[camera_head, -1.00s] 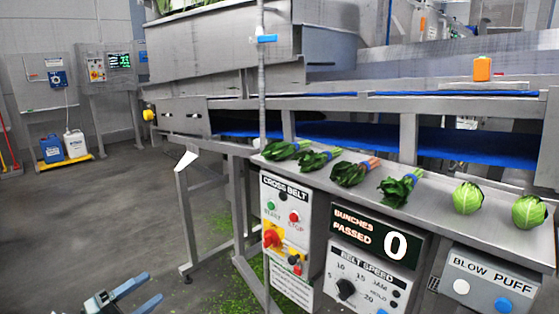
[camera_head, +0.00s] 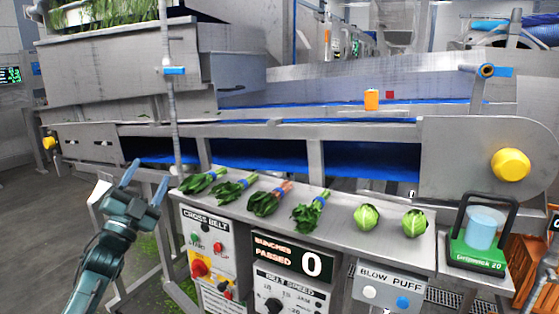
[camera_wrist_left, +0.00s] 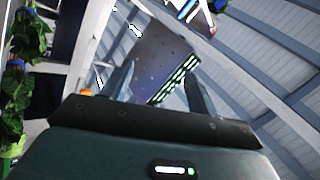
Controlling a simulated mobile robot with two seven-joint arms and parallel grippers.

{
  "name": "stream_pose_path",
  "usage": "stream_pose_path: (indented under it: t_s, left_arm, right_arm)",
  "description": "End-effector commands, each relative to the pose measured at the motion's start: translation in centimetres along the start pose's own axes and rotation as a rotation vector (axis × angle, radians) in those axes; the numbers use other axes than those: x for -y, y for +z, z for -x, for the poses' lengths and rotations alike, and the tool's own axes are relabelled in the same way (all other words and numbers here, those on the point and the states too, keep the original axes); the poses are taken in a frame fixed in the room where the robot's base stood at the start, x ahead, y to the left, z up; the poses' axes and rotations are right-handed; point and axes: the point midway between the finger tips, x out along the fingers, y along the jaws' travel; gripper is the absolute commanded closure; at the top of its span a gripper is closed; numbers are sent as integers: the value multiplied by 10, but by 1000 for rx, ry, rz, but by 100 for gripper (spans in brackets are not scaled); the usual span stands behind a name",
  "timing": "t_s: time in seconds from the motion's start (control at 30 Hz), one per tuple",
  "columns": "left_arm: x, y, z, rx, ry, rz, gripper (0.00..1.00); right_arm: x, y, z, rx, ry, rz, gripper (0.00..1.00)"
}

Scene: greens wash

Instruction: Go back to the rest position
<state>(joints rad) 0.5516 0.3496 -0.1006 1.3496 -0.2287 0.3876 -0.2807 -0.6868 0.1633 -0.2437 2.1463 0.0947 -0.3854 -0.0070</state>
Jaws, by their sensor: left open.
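My left gripper (camera_head: 146,181) is raised at the left in the head view, in front of the end of the shelf, with its two blue fingertips pointing up. Its fingers are apart with nothing between them. In the left wrist view the two dark fingers (camera_wrist_left: 158,88) are spread, with ceiling and a hanging panel beyond them. My right gripper is not in view.
A steel shelf (camera_head: 336,205) holds several green bunches (camera_head: 265,199) and two round cabbages (camera_head: 367,217). Below are the cross belt panel (camera_head: 207,252) and a display (camera_head: 290,257) reading 0. A post (camera_head: 167,90) stands beside my left gripper. Floor at the left is clear.

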Motion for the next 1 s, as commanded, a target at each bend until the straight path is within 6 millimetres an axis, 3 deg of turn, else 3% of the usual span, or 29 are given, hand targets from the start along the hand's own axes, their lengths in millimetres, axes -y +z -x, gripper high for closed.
stream_pose_path:
  t_s: [0.1,0.2,0.47,0.5,0.77,0.87,1.0]
  left_arm:
    - [-10,42,5,228,36,152,41]
    - [-21,72,16,404,61,272,41]
    - [-55,123,56,789,113,524,41]
    - [-72,120,73,800,140,531,41]
    - [-154,88,167,849,281,578,41]
    - [-187,65,218,880,349,613,41]
    - [-228,17,302,937,448,687,41]
  right_arm:
    - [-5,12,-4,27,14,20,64]
    - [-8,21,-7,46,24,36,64]
    - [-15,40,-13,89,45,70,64]
    - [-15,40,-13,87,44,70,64]
    - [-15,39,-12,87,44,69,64]
    - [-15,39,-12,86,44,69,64]
    - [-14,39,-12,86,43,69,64]
